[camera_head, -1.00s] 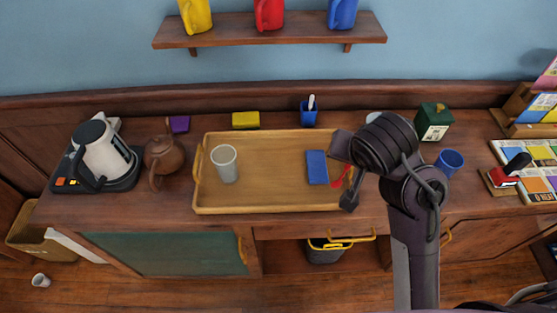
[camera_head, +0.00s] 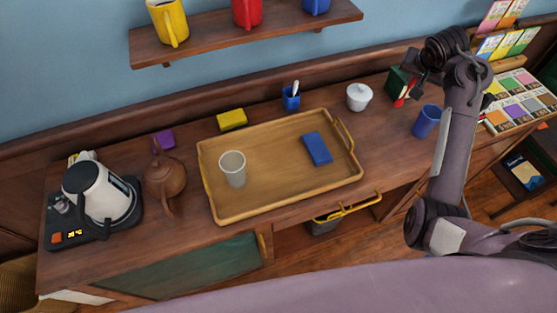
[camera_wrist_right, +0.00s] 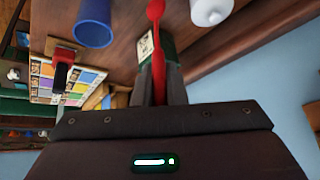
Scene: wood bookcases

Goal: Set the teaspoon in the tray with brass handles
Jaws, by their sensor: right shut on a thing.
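The tray with brass handles (camera_head: 270,203) lies on the wooden counter, holding a white cup (camera_head: 232,170) and a flat blue block (camera_head: 317,148). My right gripper (camera_head: 413,82) is to the right of the tray, above the back of the counter. It is shut on a slender red spoon, which I take for the teaspoon (camera_head: 402,98). In the right wrist view the red teaspoon (camera_wrist_right: 157,45) sticks out from between the fingers (camera_wrist_right: 158,92). My left gripper is not in view.
A dark green box (camera_head: 397,80) stands behind my right gripper. A blue cup (camera_head: 426,121) and a white lidded pot (camera_head: 359,96) stand near it. A blue holder (camera_head: 291,99) stands behind the tray. A teapot (camera_head: 164,178) and kettle (camera_head: 98,195) are at left.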

